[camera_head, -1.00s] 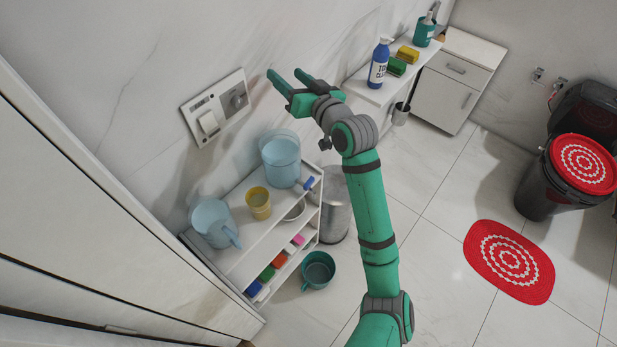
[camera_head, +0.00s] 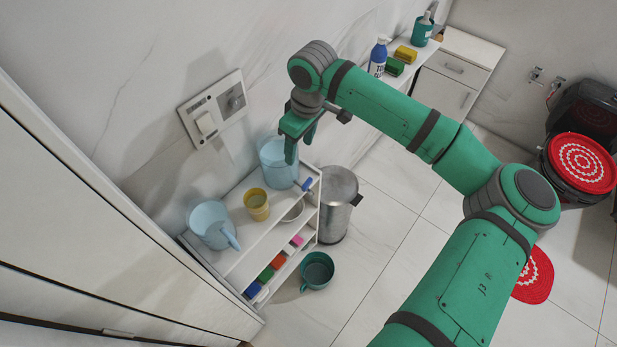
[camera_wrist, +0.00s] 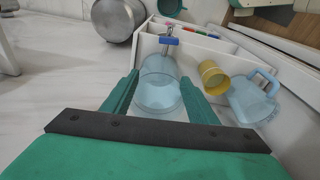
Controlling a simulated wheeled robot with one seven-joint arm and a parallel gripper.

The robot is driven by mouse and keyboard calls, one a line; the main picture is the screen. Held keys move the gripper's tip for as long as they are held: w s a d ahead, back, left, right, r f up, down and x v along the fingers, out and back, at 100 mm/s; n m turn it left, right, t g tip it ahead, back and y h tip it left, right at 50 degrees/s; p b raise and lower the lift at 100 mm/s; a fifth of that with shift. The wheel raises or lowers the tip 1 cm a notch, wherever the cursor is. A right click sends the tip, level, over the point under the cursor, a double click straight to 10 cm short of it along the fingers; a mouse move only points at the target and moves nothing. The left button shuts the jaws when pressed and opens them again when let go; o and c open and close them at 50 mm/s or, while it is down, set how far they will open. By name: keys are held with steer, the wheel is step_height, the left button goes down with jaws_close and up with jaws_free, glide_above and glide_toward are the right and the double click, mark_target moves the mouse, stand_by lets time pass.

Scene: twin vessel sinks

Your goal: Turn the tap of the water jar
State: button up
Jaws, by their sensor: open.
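The water jar (camera_head: 276,171) is a clear light-blue vessel standing on the top of a white shelf unit against the wall. Its tap (camera_head: 307,184) has a blue handle and sits on the side facing away from the wall. In the wrist view the jar (camera_wrist: 158,88) shows between my fingers, with the blue tap handle (camera_wrist: 169,41) just beyond it. My gripper (camera_head: 301,146) points down above the jar, green fingers open and empty. In the head view it hides part of the jar's upper right side. I cannot tell whether a finger touches the jar.
A yellow cup (camera_head: 256,205) and a light-blue pitcher (camera_head: 212,226) share the shelf top (camera_head: 240,254). A steel bin (camera_head: 338,207) stands close to the right, and a teal mug (camera_head: 317,270) is on the floor. A wall switch panel (camera_head: 214,110) is above.

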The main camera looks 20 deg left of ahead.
mark_target(307, 182)
steer(key=shift+n+g+h, duration=0.3)
steer(key=shift+h, duration=0.6)
steer(key=d+f, duration=0.1)
steer(key=f, duration=0.2)
steer(key=s+f, duration=0.1)
steer(key=f, duration=0.3)
steer(key=s+d+f, duration=0.1)
steer(key=f, duration=0.3)
steer(key=shift+d+f, duration=0.2)
steer(key=shift+d, duration=0.15)
